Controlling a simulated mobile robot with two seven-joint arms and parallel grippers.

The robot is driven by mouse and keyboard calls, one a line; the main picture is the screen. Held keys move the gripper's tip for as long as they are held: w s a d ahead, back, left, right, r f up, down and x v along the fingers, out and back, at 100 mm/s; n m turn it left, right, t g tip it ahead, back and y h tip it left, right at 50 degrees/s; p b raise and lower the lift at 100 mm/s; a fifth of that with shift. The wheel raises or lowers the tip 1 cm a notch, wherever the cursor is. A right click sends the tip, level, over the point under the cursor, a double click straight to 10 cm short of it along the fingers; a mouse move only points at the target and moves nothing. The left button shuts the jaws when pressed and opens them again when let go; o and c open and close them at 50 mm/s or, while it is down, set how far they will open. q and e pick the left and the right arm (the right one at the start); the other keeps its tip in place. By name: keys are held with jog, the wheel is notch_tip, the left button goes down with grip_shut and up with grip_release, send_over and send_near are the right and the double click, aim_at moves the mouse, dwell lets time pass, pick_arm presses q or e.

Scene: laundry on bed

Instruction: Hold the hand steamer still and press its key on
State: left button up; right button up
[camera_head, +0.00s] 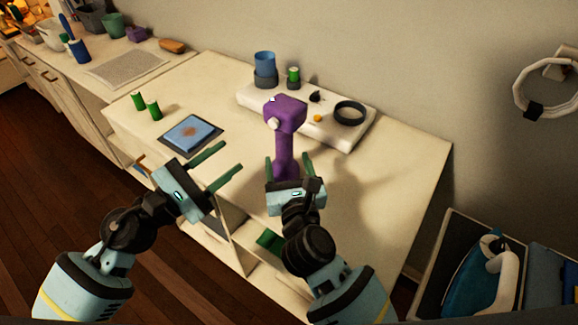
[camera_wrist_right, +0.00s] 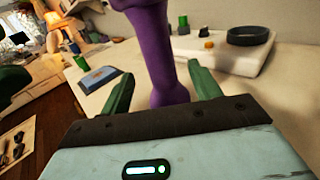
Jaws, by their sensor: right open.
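The purple hand steamer (camera_head: 285,112) stands upright on the table, blocky head on top and slim handle below. A pale round nozzle or knob (camera_head: 273,124) shows on its head; I cannot tell for certain which part is the key. My right gripper (camera_wrist_right: 161,74) is open, with one green finger on each side of the lower handle (camera_wrist_right: 172,85) and a visible gap to each. In the head view, the right gripper (camera_head: 290,172) hides the handle's foot. My left gripper (camera_head: 232,156) is open and empty, left of the steamer, its fingers apart from it.
A white base (camera_head: 335,134) with a dark ring (camera_head: 350,112), blue cup (camera_head: 265,64) and small knobs stands behind the steamer. The table's right part is clear. A bin with an iron (camera_head: 477,278) stands at right.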

aim_at(283, 143)
jog(key=shift+w+a, duration=0.2)
jog(key=shift+w, duration=1)
jog(key=shift+w+a, duration=0.15)
jog(key=shift+w, duration=1)
jog(key=shift+w+a, duration=0.2)
jog(key=shift+w, duration=1)
grip_shut()
pick_arm(q)
grip_shut()
